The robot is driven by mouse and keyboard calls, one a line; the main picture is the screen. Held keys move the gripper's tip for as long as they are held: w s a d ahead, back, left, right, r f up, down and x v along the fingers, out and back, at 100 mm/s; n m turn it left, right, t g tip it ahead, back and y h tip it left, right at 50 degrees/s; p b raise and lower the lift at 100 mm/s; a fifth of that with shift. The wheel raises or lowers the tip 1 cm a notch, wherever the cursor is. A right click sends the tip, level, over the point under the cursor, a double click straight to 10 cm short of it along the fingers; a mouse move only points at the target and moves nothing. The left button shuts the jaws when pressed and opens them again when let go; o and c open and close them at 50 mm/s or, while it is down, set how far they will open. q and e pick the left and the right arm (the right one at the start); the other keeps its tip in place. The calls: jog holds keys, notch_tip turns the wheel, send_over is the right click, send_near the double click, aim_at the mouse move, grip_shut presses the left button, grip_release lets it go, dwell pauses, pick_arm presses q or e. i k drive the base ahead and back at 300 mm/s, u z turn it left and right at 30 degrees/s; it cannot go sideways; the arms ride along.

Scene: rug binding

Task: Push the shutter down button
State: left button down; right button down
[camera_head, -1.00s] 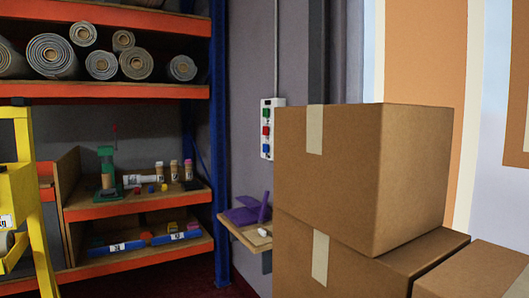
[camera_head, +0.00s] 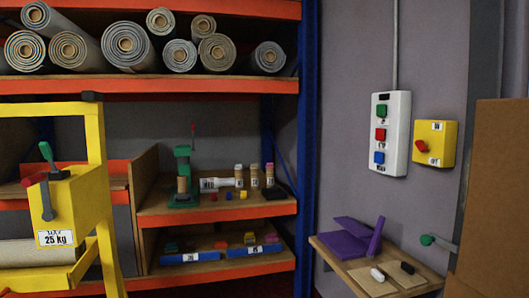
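A white control box (camera_head: 390,133) is fixed to the grey wall right of the shelving. It carries three buttons in a column: green (camera_head: 381,110) on top, red (camera_head: 380,134) in the middle and blue (camera_head: 379,157) at the bottom. The small labels by the buttons are too blurred to read surely. Neither of my grippers is in view, and nothing touches the buttons.
A yellow switch box (camera_head: 436,143) with a red knob is right of the control box. Below, a small wooden shelf (camera_head: 335,262) holds purple pieces. Cardboard boxes (camera_head: 497,200) stand at the right edge. A yellow frame (camera_head: 98,150) stands at left before shelves of rolled rugs (camera_head: 127,41).

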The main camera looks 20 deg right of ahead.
aim_at(379, 156)
jog(key=u, duration=0.1)
jog(key=i, duration=1.75)
jog(key=z, duration=1.45)
jog(key=i, duration=0.8)
jog(key=z, duration=0.85)
